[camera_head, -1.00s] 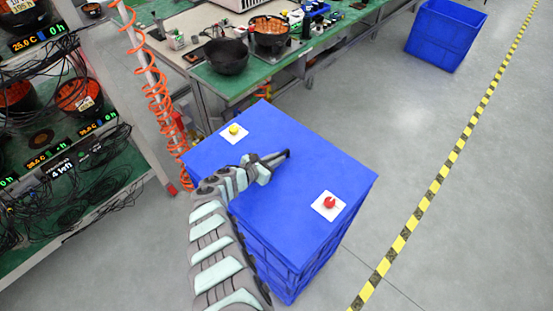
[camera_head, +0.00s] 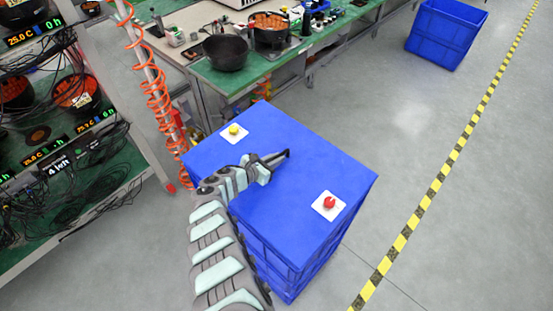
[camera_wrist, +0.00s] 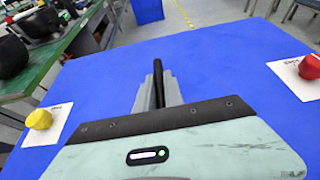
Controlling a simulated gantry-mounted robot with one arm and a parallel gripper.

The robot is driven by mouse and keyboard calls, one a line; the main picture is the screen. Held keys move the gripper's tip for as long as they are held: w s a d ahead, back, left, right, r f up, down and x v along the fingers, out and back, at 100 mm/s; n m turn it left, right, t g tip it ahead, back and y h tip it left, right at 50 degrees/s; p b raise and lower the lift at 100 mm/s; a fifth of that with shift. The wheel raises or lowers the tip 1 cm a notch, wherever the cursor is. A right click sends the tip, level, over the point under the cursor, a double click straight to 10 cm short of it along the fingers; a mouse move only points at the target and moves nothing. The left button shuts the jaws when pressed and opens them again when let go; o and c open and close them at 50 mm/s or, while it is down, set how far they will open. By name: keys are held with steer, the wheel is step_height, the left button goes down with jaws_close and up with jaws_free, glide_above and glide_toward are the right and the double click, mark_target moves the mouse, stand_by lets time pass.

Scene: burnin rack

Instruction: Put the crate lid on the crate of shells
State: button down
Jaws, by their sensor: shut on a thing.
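A flat blue crate lid (camera_head: 300,165) lies over the blue crate (camera_head: 277,272), and its edges look lined up with the crate's walls. It fills much of the wrist view (camera_wrist: 230,75). My gripper (camera_head: 284,155) is low over the middle of the lid. In the wrist view, its grey fingers (camera_wrist: 158,90) are shut around a narrow black bar (camera_wrist: 158,75), which looks like the lid's handle. The shells are not visible; the lid hides the crate's inside.
A yellow knob (camera_head: 234,130) and a red knob (camera_head: 329,202) sit on white plates on the blue top. A green workbench (camera_head: 215,80) with pots stands behind. A cabled rack (camera_head: 80,190) is at left. Another blue crate (camera_head: 443,38) stands far right; the floor between is clear.

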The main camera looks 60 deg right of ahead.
steer(key=shift+f+b, duration=1.5)
steer(key=shift+f, duration=0.05)
steer(key=c, duration=1.6)
jaws_free()
steer(key=shift+d, duration=0.1)
steer(key=shift+o, duration=1.2)
steer(key=p+v, duration=0.3)
steer(key=v, duration=0.8)
steer(key=shift+p, duration=0.35)
